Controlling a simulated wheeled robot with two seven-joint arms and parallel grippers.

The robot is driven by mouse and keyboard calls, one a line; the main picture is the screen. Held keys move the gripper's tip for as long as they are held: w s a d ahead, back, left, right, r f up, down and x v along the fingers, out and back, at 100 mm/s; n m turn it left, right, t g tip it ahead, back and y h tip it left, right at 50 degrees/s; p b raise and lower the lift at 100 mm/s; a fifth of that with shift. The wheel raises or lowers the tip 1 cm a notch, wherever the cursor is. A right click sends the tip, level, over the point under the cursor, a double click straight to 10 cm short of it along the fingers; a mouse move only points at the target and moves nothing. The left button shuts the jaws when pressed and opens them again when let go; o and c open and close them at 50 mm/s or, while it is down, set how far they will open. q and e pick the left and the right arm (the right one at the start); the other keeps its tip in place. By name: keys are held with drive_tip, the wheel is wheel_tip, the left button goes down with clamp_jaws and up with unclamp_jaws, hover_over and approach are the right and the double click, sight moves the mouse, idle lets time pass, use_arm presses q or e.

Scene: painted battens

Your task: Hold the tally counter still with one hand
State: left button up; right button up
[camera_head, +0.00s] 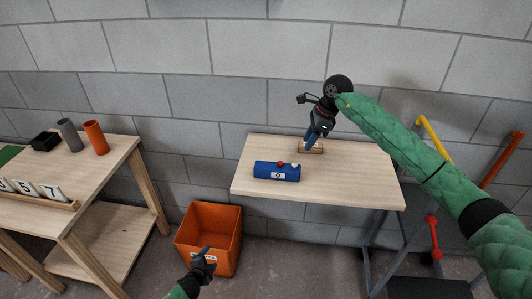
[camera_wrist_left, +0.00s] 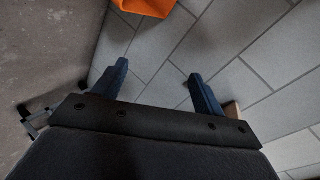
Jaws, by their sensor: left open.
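The tally counter (camera_head: 262,171) is a blue block with a small white window reading 0, a red button and a white knob on top. It lies at the front left of the wooden table (camera_head: 350,185), with no gripper touching it. My left gripper (camera_head: 205,256) is low, in front of the orange bin and well below the tabletop. Its fingers are apart and empty in the left wrist view (camera_wrist_left: 160,88). My right gripper (camera_head: 309,147) points down at a small wooden block (camera_head: 318,149) behind the counter; whether it grips the block is unclear.
The orange bin (camera_head: 222,225) stands on the floor left of the table; its edge shows in the left wrist view (camera_wrist_left: 145,6). A side table at left holds a black box (camera_head: 45,141), two cups (camera_head: 96,137) and number cards (camera_head: 50,191). The table's right side is clear.

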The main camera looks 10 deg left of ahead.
use_arm(q)
drive_tip(key=w+a+r+m+h, duration=0.3)
drive_tip(key=w+r+m+h, duration=0.4)
drive_tip(key=w+r+m, duration=0.5)
drive_tip(key=w+a+r+m+g, duration=0.3)
drive_tip(key=a+r+m+g, duration=0.45)
drive_tip(key=r+m, duration=0.55)
drive_tip(key=w+d+r+m+g+y, duration=0.2)
drive_tip(key=w+d+r+m+y, duration=0.3)
drive_tip(key=d+r, duration=0.7)
drive_tip(key=w+d+r+m+g+y, duration=0.1)
drive_tip(key=w+d+r+m+g, duration=0.15)
drive_tip(key=d+r+m, duration=0.7)
drive_tip(key=y, duration=0.2)
hover_over(266, 165)
drive_tip(key=f, duration=0.2)
drive_tip(key=shift+w+a+f+n+g, duration=0.15)
drive_tip(key=shift+a+f+n+g, duration=0.15)
drive_tip(key=shift+f+n, duration=0.1)
drive_tip(key=shift+d+f+m+y, duration=0.25)
drive_tip(key=shift+f+y, duration=0.05)
drive_tip(key=shift+f, duration=4)
drive_tip(key=shift+c, duration=0.2)
